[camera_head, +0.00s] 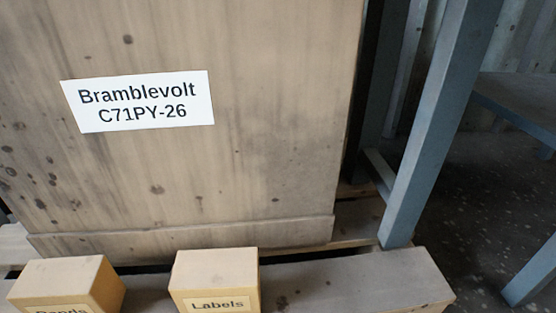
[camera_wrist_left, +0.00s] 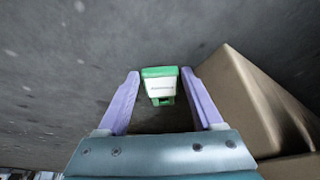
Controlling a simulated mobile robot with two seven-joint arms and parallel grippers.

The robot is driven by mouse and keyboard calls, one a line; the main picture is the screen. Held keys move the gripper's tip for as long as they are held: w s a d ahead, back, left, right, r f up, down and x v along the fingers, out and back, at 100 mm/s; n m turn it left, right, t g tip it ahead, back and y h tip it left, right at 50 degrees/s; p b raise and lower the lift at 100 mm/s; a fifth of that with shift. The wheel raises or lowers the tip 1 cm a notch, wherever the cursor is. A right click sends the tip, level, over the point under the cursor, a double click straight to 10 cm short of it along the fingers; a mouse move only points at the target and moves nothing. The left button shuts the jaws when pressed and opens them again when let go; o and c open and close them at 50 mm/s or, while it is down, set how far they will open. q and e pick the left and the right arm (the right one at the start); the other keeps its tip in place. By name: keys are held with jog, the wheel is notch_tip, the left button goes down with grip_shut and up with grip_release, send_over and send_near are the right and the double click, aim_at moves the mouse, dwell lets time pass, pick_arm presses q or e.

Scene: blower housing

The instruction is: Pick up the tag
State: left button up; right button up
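A small green and white object (camera_wrist_left: 160,86), which may be the tag, shows in the left wrist view against a dark grey speckled surface. Neither gripper shows in the head view, and my right gripper is in no view.
A large wooden crate (camera_head: 230,180) bears a white label (camera_head: 145,101) reading "Bramblevolt C71PY-26". In front stand a "Labels" box (camera_head: 215,275) and another box (camera_head: 65,280). A blue-grey post (camera_head: 435,130) is at right. A brown block (camera_wrist_left: 240,100) is close right of my left gripper.

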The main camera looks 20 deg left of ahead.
pick_arm(q)
grip_shut()
dwell(0.3)
jog(key=shift+r, duration=0.1)
